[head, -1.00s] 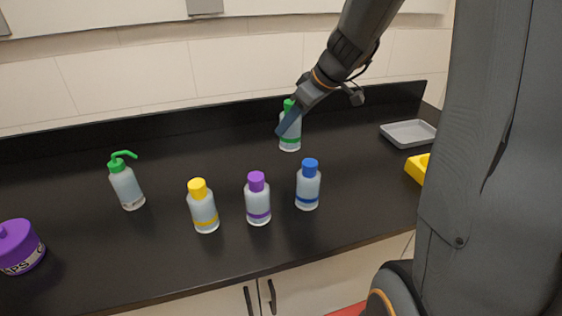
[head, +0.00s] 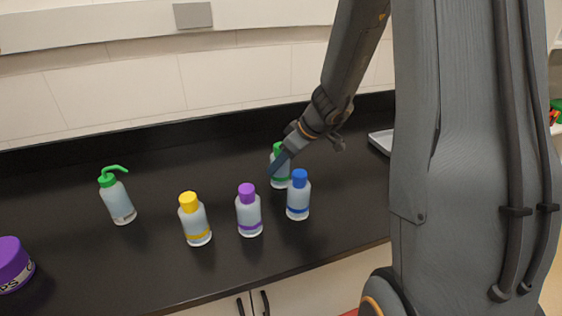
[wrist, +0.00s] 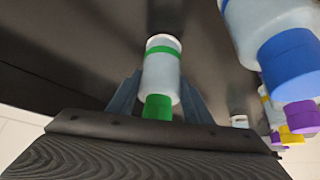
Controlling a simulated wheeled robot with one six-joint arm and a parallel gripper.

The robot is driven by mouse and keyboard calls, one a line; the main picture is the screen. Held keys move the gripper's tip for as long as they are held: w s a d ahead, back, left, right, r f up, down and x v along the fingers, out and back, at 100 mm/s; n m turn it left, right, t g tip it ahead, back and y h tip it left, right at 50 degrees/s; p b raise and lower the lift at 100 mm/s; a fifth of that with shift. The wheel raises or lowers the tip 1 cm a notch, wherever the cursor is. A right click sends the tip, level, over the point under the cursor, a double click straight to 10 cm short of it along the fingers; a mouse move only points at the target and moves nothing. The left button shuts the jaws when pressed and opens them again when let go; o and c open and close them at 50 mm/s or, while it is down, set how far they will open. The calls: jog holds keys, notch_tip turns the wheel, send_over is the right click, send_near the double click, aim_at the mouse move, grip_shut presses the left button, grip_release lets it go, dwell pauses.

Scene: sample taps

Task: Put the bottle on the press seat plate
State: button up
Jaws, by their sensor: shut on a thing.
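The green-capped bottle (head: 281,178) with a green band stands upright, just behind the blue-capped bottle (head: 298,200). My gripper (head: 274,168) reaches down to it from behind and is shut on it. The wrist view shows this bottle (wrist: 161,68) between the two blue-grey fingers (wrist: 158,95). I cannot tell whether its base touches the counter. No press seat plate is visible in the current frames.
A purple-capped bottle (head: 249,213), a yellow-capped bottle (head: 195,223) and a green-spouted wash bottle (head: 117,200) stand to the left on the black counter (head: 160,265). A purple jar (head: 12,263) is at far left. A grey tray (head: 381,141) is partly hidden behind my arm.

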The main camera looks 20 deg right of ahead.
jog(key=shift+f, duration=0.1)
jog(key=o, duration=1.2)
